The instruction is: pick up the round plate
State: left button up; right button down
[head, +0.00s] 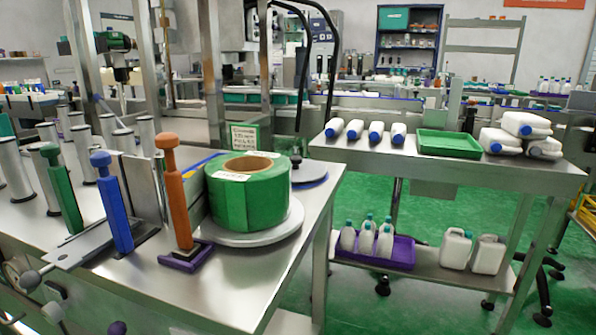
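A round light-grey plate (282,228) lies on the near metal table, close to its right edge. A large green roll (248,200) with a brown core stands on it and hides most of its top. Behind the roll, a second round disc (312,173), grey-blue with a blue rim, lies partly hidden at the table's edge. I cannot tell which of the two the task means. Neither of my grippers is in view.
Orange (177,200), blue (113,205) and green (62,190) upright handles stand left of the roll, with metal posts behind. The table front (225,290) is bare. A side table with white bottles (376,131) and a green tray (448,144) stands right.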

aim_at(303, 170)
jog(key=u, duration=0.4)
jog(key=i+l+u, duration=0.15)
jog(key=u, duration=0.3)
jog(key=i+l+u, duration=0.1)
jog(key=l+u, duration=0.6)
jog(key=u, duration=0.25)
jog(key=l, duration=0.4)
jog(key=i, duration=0.05)
